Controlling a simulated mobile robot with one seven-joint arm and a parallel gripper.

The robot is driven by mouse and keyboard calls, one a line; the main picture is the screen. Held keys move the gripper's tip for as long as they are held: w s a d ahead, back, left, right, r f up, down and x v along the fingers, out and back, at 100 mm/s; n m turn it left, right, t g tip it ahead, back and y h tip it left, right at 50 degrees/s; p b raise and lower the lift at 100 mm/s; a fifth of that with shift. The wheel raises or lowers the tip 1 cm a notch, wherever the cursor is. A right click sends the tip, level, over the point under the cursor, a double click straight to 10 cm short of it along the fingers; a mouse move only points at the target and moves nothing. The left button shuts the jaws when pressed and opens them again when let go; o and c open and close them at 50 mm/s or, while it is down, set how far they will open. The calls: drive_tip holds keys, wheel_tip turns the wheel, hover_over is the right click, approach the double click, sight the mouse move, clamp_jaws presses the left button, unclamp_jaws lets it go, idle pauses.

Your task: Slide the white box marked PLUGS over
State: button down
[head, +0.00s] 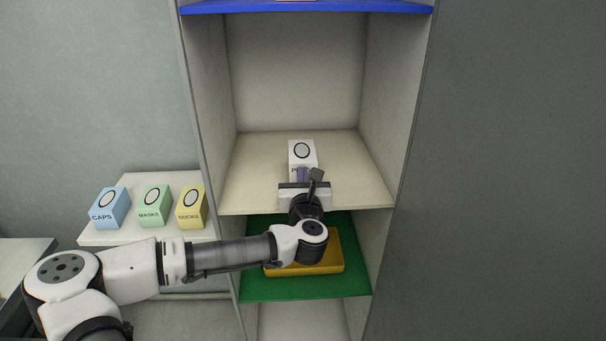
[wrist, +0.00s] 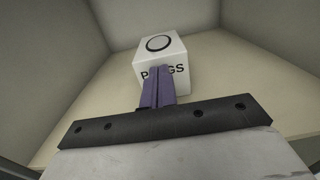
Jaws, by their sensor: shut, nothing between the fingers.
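The white box marked PLUGS (head: 302,152) stands upright on the beige shelf (head: 250,175) inside the cabinet, with a black ring on its top. In the wrist view the box (wrist: 172,52) is straight ahead, and the fingers hide the middle letters of its label. My gripper (head: 303,172) is shut and empty, its purple fingers together in front of the box's near face. The fingertips also show in the wrist view (wrist: 161,70), overlapping the lower front of the box. I cannot tell whether they touch it.
Cabinet side walls stand left and right of the shelf, with free room around the box. A blue shelf (head: 310,8) is above; a green shelf (head: 260,287) with a yellow tray (head: 325,268) is below. Blue (head: 110,208), green (head: 154,206) and yellow (head: 191,208) boxes stand left outside.

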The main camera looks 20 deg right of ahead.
sight(300, 141)
drive_tip(key=b+x, duration=0.2)
drive_tip(key=x, duration=1.5)
drive_tip(key=shift+w+d+f+b, duration=0.1)
drive_tip(key=shift+d+b, duration=0.05)
drive_tip(key=shift+b, duration=0.2)
drive_tip(key=shift+w+d+f, duration=0.1)
drive_tip(key=shift+w, duration=0.15)
drive_tip(key=shift+s+r, duration=0.2)
drive_tip(key=shift+r, duration=0.05)
drive_tip(key=shift+f, duration=0.1)
